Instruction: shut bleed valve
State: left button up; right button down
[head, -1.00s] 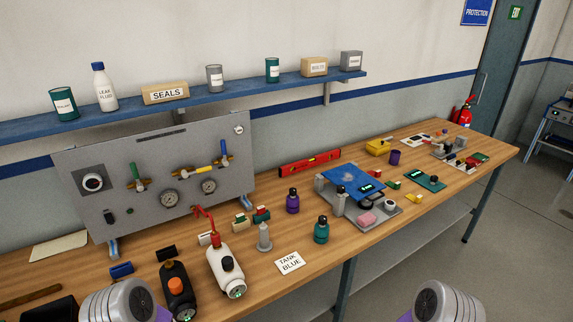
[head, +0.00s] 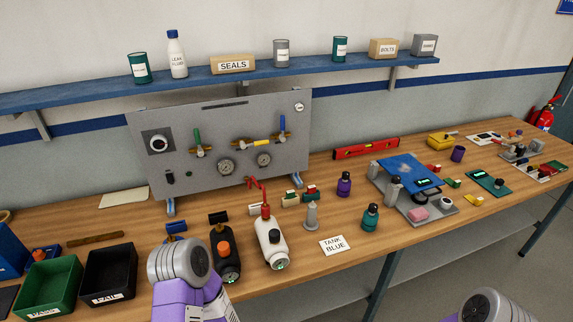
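A grey upright panel (head: 205,110) stands at the back left of the bench. It carries a green lever (head: 197,136) that points up, a yellow lever (head: 260,143) lying about level, and a blue lever (head: 282,124) that points up. No readable label tells me which one is the bleed valve. Two gauges (head: 227,167) sit below the levers. Only links of my two arms show at the lower edge; both grippers are outside the view.
A green bin (head: 50,287) and a black bin (head: 109,274) stand at left. A "TANK BLUE" card (head: 335,245) lies in front. A shelf (head: 110,93) hangs above the panel.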

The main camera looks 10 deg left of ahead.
aim_at(256, 144)
jog(key=z, duration=2.35)
jog(key=k, duration=0.7)
jog(key=u, duration=1.75)
